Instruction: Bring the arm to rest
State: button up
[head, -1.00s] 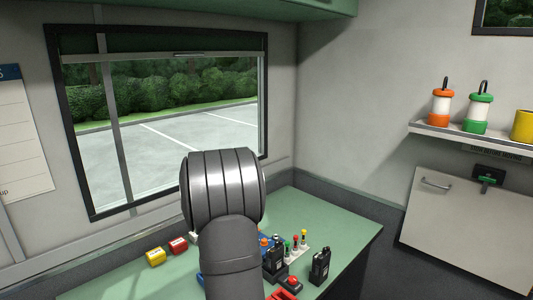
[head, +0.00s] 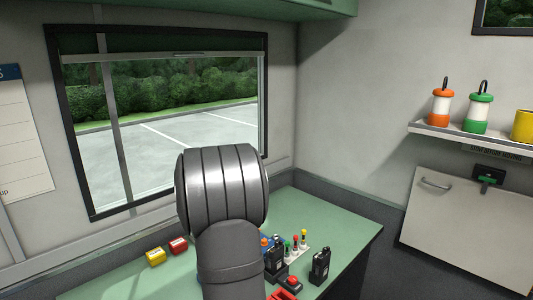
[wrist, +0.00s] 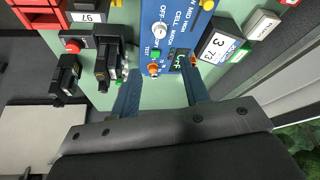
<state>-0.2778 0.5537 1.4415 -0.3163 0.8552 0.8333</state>
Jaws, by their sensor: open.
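My gripper (wrist: 160,95) shows in the wrist view with its two blue-grey fingers spread apart and nothing between them but the view of the desk beyond. In the head view my own arm stands in front of the desk and hides the gripper. The green desk (head: 345,235) lies below the window. A blue panel (wrist: 172,35) with a white knob, a green button and a small display lies beyond the fingertips in the wrist view; whether the fingers touch it I cannot tell.
Two black radios, one at the right (head: 320,266), stand near a red button (head: 291,282). Yellow (head: 155,257) and red (head: 178,245) blocks lie at the left. Small coloured pegs (head: 295,243) stand behind. A wall shelf (head: 460,138) holds lanterns. The desk's right end is clear.

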jog(key=x, duration=1.4)
jog(key=shift+s+n+y, duration=0.1)
jog(key=shift+n+y, duration=0.2)
jog(key=shift+n, duration=0.4)
